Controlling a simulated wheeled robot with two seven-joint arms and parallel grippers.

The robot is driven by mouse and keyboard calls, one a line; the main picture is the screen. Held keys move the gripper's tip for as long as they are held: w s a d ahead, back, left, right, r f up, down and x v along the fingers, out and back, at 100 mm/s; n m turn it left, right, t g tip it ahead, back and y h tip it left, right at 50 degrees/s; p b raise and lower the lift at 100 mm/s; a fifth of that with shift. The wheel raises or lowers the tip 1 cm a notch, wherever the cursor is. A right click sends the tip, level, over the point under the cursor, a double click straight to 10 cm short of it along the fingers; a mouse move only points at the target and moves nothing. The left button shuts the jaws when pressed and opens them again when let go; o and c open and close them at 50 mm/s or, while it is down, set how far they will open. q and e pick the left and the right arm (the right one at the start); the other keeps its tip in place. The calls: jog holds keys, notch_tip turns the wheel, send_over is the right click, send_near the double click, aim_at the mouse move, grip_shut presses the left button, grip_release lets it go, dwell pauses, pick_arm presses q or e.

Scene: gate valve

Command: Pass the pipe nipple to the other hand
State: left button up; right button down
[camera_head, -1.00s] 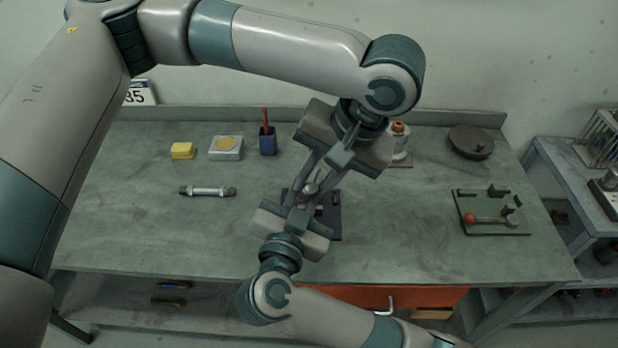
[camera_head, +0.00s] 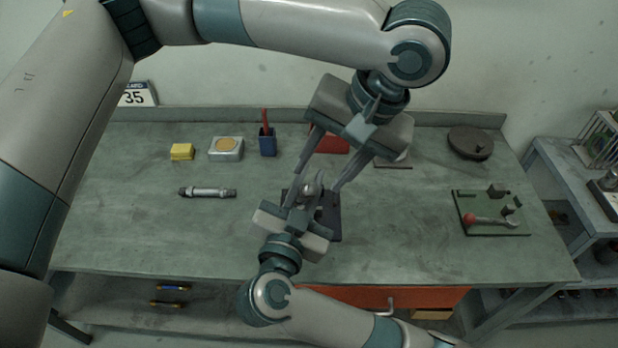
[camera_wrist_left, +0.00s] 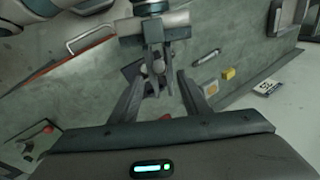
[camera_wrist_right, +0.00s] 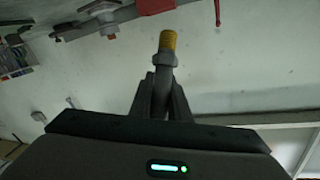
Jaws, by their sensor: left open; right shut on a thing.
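The pipe nipple (camera_wrist_right: 167,58), a grey fitting with a yellow threaded end, is held in the right wrist view, with that end pointing away from the gripper. My right gripper (camera_wrist_right: 162,82) is shut on its grey part. In the head view the nipple (camera_head: 311,188) is small and partly hidden among the fingers above the workbench. My left gripper (camera_head: 318,184) is open, coming down from above with its fingers spread on either side of the right gripper's tips. The left wrist view shows the open left fingers (camera_wrist_left: 161,80) apart from the nipple.
On the workbench (camera_head: 400,225) are a grey rod-like part (camera_head: 207,192), a yellow block (camera_head: 182,151), a tin (camera_head: 226,148), a blue cup (camera_head: 267,140) and a red box (camera_head: 330,141). A green board (camera_head: 490,222) and dark disc (camera_head: 470,143) stand right. A dark block (camera_head: 332,218) lies below the grippers.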

pick_arm(q)
jog(key=v, duration=0.7)
jog(key=shift+d+r, duration=0.15)
jog(key=shift+r, duration=0.1)
